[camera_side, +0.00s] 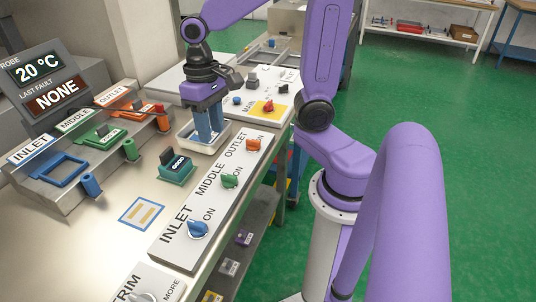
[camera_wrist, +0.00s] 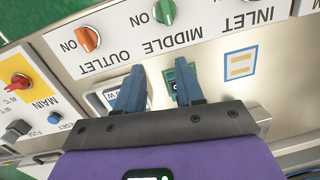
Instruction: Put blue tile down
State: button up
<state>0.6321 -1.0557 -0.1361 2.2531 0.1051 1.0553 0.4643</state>
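My gripper (camera_side: 209,138) points down over a small white tray (camera_side: 188,138), with its blue fingertips at or just above the tray. Part of the tray (camera_wrist: 96,100) shows beside the left finger, with dark lettering on a pale surface that is partly hidden. I cannot make out a separate blue tile between the fingers or in the tray. At the inlet station, a blue frame (camera_side: 62,183) looks empty.
A blue-outlined square (camera_side: 142,214) marks the bench. A white panel with inlet, middle and outlet knobs (camera_side: 205,205) runs along the front. The main panel (camera_side: 286,90) is behind. Bare bench surrounds the outlined square.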

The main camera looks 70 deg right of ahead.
jog(key=s+a+f+n, duration=0.2)
jog(key=s+n, duration=1.1)
jog(key=s, duration=0.1)
jog(key=shift+a+f+n+t, duration=0.15)
jog(key=shift+f+n+t, duration=0.15)
jog(key=shift+f+t, duration=0.1)
jog(key=shift+r, duration=0.1)
dwell(0.3)
